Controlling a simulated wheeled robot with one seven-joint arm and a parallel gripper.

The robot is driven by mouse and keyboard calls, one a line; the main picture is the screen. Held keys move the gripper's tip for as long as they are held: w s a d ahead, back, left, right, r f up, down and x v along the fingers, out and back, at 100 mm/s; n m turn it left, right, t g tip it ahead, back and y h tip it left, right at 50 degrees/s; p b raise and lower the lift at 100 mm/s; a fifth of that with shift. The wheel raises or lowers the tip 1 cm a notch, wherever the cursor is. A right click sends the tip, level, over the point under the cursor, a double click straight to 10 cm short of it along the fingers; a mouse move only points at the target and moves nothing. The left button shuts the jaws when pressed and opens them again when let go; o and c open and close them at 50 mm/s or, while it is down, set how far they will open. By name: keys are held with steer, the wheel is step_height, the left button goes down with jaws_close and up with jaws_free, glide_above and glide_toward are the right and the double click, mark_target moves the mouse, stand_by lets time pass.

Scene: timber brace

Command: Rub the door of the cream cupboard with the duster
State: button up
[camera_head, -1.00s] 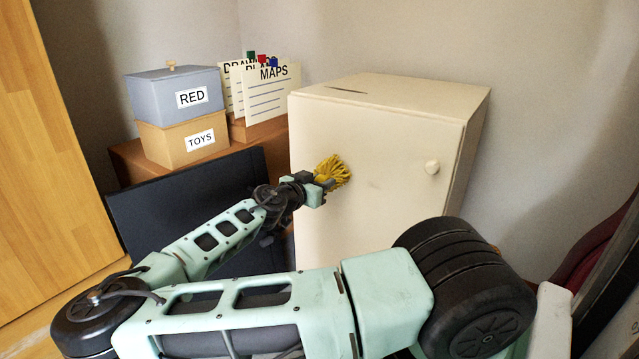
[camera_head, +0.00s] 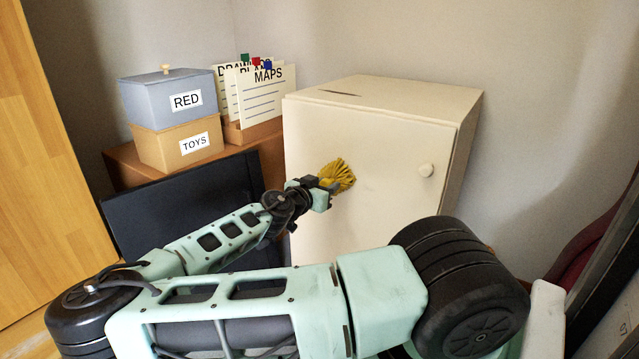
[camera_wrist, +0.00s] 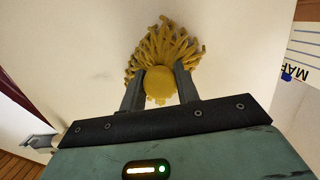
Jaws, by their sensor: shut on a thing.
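My gripper (camera_head: 325,184) is shut on the yellow duster (camera_head: 341,174) in front of the door's left part. The duster's strands look splayed against the door. In the wrist view, the duster (camera_wrist: 168,48) spreads out beyond the two fingers (camera_wrist: 158,86), which grip its rounded yellow base. The pale door face (camera_wrist: 225,45) fills most of that view. Whether every strand touches the door cannot be told.
Left of the cupboard, a grey RED box (camera_head: 165,105) sits on a TOYS box (camera_head: 170,152), beside a file holder with a MAPS card (camera_head: 262,98). A dark panel (camera_head: 180,205) stands in front of them. A wooden panel (camera_head: 35,150) is at far left.

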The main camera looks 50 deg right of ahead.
steer(key=shift+s+d+p, duration=0.2)
steer(key=shift+s+p, duration=0.3)
steer(key=shift+s, duration=1.6)
steer(key=shift+s+d+p, duration=0.15)
steer(key=shift+s+p, duration=0.4)
steer(key=shift+s, duration=1.5)
steer(key=shift+s+d+p, duration=0.2)
steer(key=shift+s+p, duration=0.3)
steer(key=shift+s, duration=1.6)
steer(key=shift+w+a+b, duration=0.15)
steer(key=shift+w+b, duration=0.2)
steer(key=shift+w, duration=0.9)
steer(key=shift+w+a+b, duration=0.1)
steer(key=shift+w+b, duration=0.25)
steer(key=shift+w, duration=0.85)
steer(key=shift+w+b, duration=0.45)
steer(key=shift+w, duration=0.9)
steer(key=shift+w+a+f+b, duration=0.15)
steer(key=shift+w+b, duration=0.65)
steer(key=shift+w, duration=0.6)
steer(key=shift+w+a+r+b, duration=0.1)
steer(key=shift+w+b, duration=0.7)
steer(key=shift+w, duration=0.55)
steer(key=shift+w+b, duration=0.4)
steer(key=shift+w, duration=0.6)
steer(key=a+b, duration=0.2)
steer(key=a, duration=0.4)
steer(key=shift+s, duration=0.3)
